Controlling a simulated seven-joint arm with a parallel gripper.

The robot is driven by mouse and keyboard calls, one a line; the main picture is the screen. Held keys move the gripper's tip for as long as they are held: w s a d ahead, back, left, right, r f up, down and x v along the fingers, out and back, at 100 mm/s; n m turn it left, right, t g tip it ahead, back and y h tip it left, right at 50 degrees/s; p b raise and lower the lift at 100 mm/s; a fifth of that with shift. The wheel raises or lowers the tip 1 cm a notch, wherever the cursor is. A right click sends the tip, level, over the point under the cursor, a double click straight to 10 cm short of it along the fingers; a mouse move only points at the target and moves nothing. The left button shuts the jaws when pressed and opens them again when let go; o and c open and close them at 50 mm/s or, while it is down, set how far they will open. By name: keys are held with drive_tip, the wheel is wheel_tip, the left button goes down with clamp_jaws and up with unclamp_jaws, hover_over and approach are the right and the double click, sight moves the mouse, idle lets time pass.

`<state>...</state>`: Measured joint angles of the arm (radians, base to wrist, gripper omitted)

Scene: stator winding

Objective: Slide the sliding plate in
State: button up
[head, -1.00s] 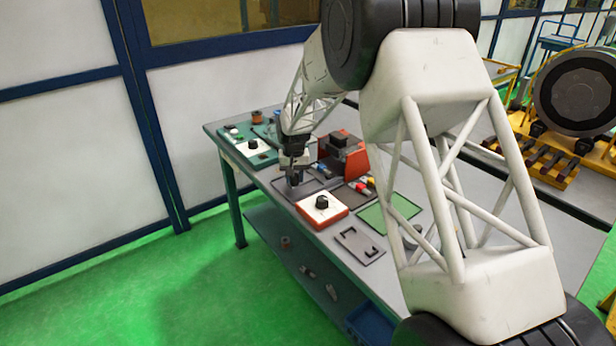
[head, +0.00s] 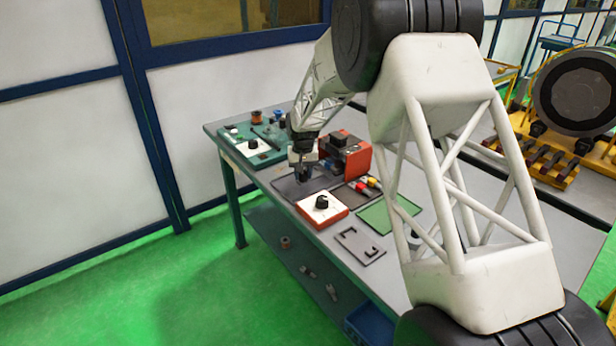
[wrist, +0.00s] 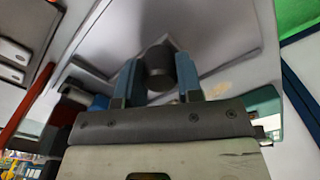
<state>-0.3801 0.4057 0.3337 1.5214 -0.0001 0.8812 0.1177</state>
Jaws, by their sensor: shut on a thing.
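My gripper (head: 303,176) is low over the dark grey tray (head: 284,186) on the workbench, left of the red machine. In the wrist view its two blue fingers (wrist: 158,82) are shut on a dark round-ended cylindrical piece (wrist: 158,60). A pale grey surface lies beyond the piece; I cannot tell whether it touches it. In the head view the held piece is too small to make out. I cannot say for sure which thing is the sliding plate. A flat grey plate with dark marks (head: 351,241) lies near the bench's front edge.
A red-and-white block with a black knob (head: 313,213) stands just in front of my gripper. The red machine (head: 357,164) is close on the right. A teal fixture (head: 237,145) is at the far left end. A green mat (head: 376,216) lies to the right.

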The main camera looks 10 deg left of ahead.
drive_tip(key=shift+w+d, duration=1.1)
drive_tip(key=shift+w, duration=0.05)
drive_tip(key=o, duration=0.7)
drive_tip(key=shift+r, duration=0.15)
drive_tip(key=shift+r, duration=2.85)
